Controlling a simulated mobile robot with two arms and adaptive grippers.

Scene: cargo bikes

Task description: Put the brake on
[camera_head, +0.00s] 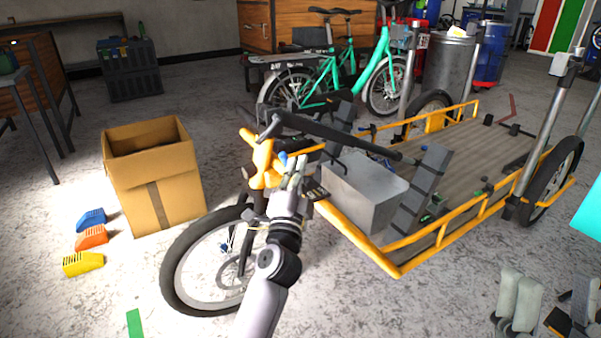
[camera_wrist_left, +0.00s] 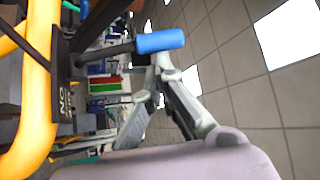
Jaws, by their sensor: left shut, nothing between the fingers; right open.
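The cargo bike has a yellow frame (camera_head: 264,155) with black handlebars (camera_head: 330,135). In the left wrist view, a short lever with a blue grip (camera_wrist_left: 160,42) sticks out from a black plate (camera_wrist_left: 64,85) with white letters beside a yellow tube (camera_wrist_left: 38,95). The blue grip also shows in the head view (camera_head: 282,158). My left gripper (camera_head: 294,165) is shut and empty, its fingertips (camera_wrist_left: 161,64) close to the blue grip; I cannot tell whether they touch. My right gripper (camera_head: 520,282) is open and empty at the lower right, away from the bike.
A grey box (camera_head: 364,198) sits on the bike's wooden bed (camera_head: 460,150). A cardboard box (camera_head: 158,195) stands left of the front wheel (camera_head: 175,260). Blue, orange (camera_head: 92,237) and yellow blocks lie on the floor. A green bike (camera_head: 335,75) stands behind.

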